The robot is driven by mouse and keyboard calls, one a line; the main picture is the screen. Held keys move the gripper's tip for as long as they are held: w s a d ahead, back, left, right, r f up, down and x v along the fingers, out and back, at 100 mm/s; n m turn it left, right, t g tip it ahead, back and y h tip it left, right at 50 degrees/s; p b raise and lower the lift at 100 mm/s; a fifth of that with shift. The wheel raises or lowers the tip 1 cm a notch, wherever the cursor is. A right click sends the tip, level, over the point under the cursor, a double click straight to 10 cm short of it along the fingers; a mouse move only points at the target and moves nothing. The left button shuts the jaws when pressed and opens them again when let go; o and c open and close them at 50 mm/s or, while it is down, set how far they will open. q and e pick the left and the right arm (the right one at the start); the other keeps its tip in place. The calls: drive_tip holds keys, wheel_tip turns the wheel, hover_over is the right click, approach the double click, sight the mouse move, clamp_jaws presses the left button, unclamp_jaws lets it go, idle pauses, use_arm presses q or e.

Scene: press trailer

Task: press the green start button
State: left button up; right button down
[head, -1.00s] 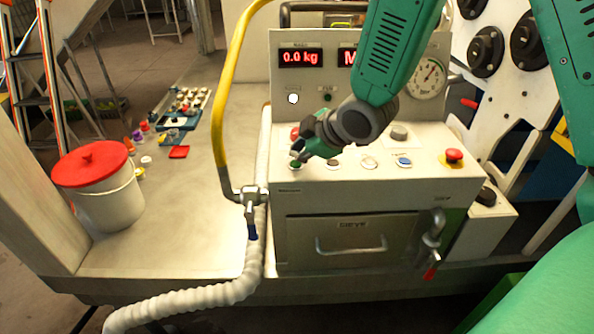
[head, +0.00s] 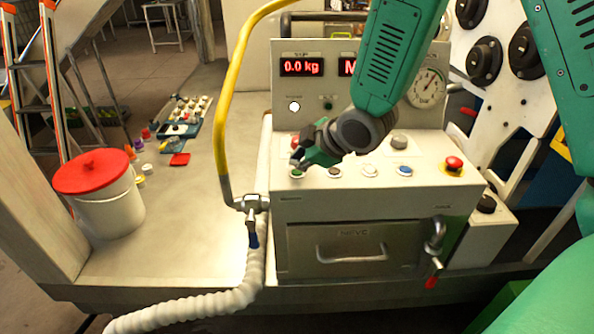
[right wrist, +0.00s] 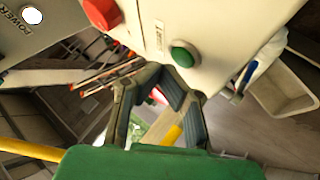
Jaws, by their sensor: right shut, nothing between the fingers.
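The green start button (head: 297,174) is at the left end of the front button row on the machine's sloping panel. In the right wrist view the green button (right wrist: 184,55) shows as a round dome in a metal ring, unobstructed. My right gripper (head: 298,161) is shut and empty, with its fingertips close to the button. In the right wrist view the fingertips (right wrist: 162,72) lie just beside the button. I cannot tell whether they touch it. My left gripper is not in view.
A red button (right wrist: 102,12) is near the green one. White (head: 369,171) and blue (head: 405,170) buttons lie right of it, and a red emergency stop (head: 453,164) farther right. A yellow hose (head: 227,120) rises left of the panel. A lidded white bucket (head: 110,210) stands on the bench.

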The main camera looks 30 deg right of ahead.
sight(298, 171)
drive_tip(key=shift+a, duration=0.2)
drive_tip(key=shift+d+f, duration=0.25)
drive_tip(key=shift+f, duration=0.1)
drive_tip(key=shift+f+b, duration=0.35)
drive_tip(key=shift+b, duration=0.05)
idle(0.6)
drive_tip(key=shift+a, duration=0.1)
drive_tip(key=shift+r+p, duration=0.8)
wheel_tip(298, 171, up, 5)
drive_tip(key=p, duration=0.4)
drive_tip(key=shift+r+p, duration=0.1)
drive_tip(key=shift+p, duration=0.25)
